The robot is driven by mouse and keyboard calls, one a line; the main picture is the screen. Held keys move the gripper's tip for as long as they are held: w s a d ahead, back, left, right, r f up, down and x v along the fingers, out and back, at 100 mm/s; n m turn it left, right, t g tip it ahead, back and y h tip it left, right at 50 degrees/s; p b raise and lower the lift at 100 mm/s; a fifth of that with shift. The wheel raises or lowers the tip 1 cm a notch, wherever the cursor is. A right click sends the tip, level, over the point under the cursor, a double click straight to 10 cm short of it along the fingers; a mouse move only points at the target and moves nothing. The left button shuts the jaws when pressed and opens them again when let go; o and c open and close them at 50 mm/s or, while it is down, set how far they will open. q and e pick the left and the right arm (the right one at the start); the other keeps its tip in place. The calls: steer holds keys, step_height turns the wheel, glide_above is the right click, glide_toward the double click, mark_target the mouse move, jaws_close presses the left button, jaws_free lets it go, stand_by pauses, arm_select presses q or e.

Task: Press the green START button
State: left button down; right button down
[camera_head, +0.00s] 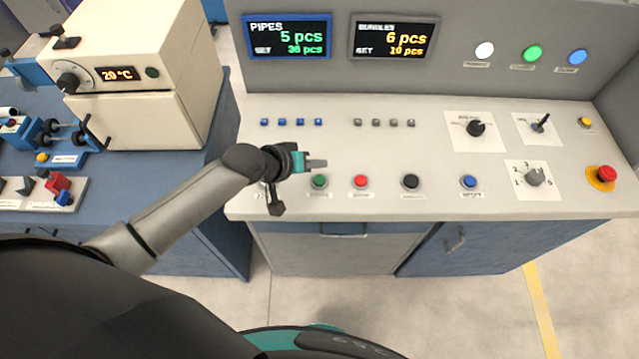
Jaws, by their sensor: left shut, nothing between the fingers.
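The green START button (319,181) is on the console's sloped panel, at the left of a row of push buttons. Its label below is too small to read. My left gripper (316,163) is shut and empty. In the head view its fingertips show just behind and above the green button, pointing right; whether they touch the panel cannot be told. The left arm comes in from the lower left. My right gripper is not in view.
A red button (361,181), black button (410,181) and blue button (469,181) continue the row. A red emergency stop (606,173) sits far right. Two displays (288,37) and lit lamps stand behind. A cream oven (140,75) is left.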

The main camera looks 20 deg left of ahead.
mark_target(317, 184)
arm_select(q)
step_height(317, 184, down, 4)
steer(key=shift+r+b, duration=0.1)
steer(key=shift+b, duration=1.15)
steer(key=shift+f, duration=0.2)
stand_by(0.8)
steer(key=shift+f, duration=0.35)
steer(key=shift+f+b, duration=0.35)
steer(key=shift+f, duration=0.05)
stand_by(0.5)
steer(key=shift+r+p, duration=0.8)
steer(key=shift+p, duration=0.2)
